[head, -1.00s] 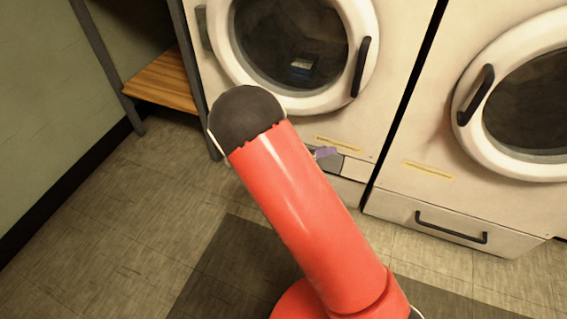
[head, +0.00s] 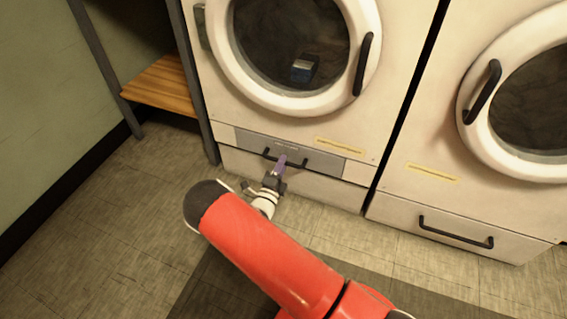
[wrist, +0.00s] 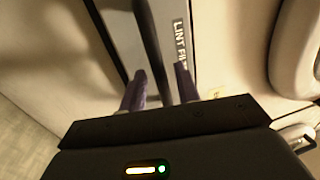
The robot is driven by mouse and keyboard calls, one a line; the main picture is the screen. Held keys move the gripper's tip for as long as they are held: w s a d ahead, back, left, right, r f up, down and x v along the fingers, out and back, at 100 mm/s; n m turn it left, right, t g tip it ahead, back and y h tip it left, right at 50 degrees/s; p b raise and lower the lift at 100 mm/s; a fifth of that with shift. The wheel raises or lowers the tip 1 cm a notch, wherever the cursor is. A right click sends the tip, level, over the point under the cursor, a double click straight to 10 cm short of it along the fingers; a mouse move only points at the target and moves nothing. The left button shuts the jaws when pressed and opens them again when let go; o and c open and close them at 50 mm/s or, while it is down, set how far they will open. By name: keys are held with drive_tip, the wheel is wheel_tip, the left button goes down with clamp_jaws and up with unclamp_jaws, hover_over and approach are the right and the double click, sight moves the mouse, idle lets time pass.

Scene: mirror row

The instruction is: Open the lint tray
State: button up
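The lint tray (head: 327,163) is a grey panel with a dark bar handle (head: 268,154), low on the left machine below its round door. Its front looks flush with the machine. My gripper (head: 281,163) is at the middle of this handle, its purple fingers pointing at the panel. In the wrist view, the handle (wrist: 151,45) runs between the two fingers of my gripper (wrist: 160,82), which stand apart on either side of it with gaps showing. A "LINT FI..." label (wrist: 181,40) is on the panel beside it, partly cut off.
The left machine's round door (head: 290,45) is closed above the tray. The right machine has its own door and a lower drawer (head: 455,232) with a dark handle. A wooden shelf (head: 162,85) on dark posts stands at the left. The floor in front is clear, with a dark mat.

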drive_tip(key=shift+x, duration=0.8)
clamp_jaws()
drive_tip(key=shift+s, duration=0.1)
drive_tip(key=r+p+v, duration=0.3)
drive_tip(key=v, duration=1.6)
drive_tip(key=shift+s+a+r, duration=0.15)
drive_tip(key=shift+s+r, duration=0.15)
drive_tip(key=shift+s, duration=0.15)
unclamp_jaws()
